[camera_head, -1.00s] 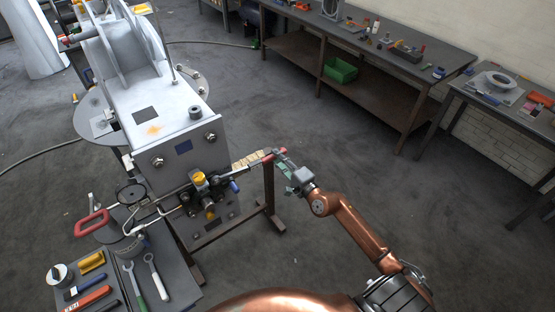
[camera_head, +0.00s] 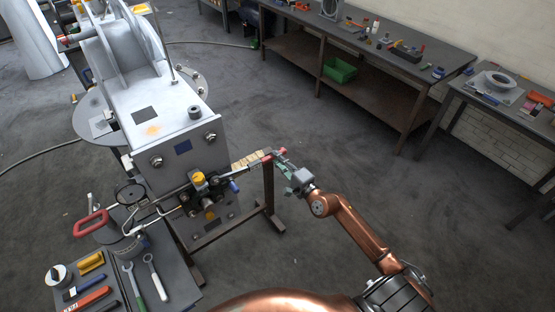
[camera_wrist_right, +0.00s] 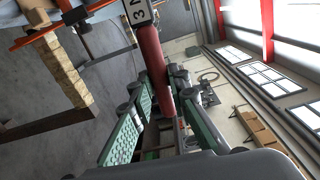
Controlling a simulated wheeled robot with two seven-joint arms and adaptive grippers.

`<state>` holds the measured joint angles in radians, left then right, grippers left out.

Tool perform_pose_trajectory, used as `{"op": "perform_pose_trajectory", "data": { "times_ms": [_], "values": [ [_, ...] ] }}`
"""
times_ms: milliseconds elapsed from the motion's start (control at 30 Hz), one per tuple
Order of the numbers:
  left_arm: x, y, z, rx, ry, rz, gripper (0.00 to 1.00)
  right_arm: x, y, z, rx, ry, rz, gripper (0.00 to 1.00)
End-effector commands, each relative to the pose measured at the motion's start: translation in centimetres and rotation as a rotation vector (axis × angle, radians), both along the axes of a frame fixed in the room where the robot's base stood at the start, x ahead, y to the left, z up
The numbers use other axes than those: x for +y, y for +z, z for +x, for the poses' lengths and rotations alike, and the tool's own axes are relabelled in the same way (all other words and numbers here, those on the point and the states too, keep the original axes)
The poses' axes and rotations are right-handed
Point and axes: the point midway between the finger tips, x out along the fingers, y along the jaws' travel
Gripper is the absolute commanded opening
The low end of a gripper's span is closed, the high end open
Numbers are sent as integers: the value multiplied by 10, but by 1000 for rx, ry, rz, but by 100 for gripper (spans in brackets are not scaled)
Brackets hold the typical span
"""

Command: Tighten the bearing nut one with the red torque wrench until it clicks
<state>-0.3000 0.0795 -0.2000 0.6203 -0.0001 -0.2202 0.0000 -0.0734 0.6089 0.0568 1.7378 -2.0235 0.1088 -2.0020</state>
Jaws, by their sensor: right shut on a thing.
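The red torque wrench (camera_head: 281,152) has a dark shaft that reaches left to the dark fitting on the front of the grey machine (camera_head: 180,125). In the right wrist view its red handle (camera_wrist_right: 153,62) runs between the green-padded fingers. My right gripper (camera_head: 287,165) is shut on this handle. It also shows in the right wrist view (camera_wrist_right: 160,112), with a label reading 3 above it on the wrench. The wrench head's far end lies near a yellow-capped part (camera_head: 198,178). I cannot make out bearing nut one there or whether the head sits on it. My left gripper is not in view.
A tool tray (camera_head: 180,290) with spanners stands front left. Workbenches (camera_head: 420,87) line the back right. The floor to the right is clear.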

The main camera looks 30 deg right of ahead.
Motion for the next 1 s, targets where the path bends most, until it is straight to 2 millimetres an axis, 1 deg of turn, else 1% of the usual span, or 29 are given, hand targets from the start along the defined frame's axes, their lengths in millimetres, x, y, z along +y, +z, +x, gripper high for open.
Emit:
{"op": "perform_pose_trajectory", "data": {
  "times_ms": [333, 467, 767, 1000],
  "values": [
    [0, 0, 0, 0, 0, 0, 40, 0, 5, 1, -8, -1, 3, 0],
    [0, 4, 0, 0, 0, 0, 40, -1, 6, -1, 2, 6, 1, 0],
    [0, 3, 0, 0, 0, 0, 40, 0, 4, -2, 7, 8, 3, 0],
    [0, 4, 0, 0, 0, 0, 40, 0, 3, -8, 8, 10, 3, 0]
  ]
}}
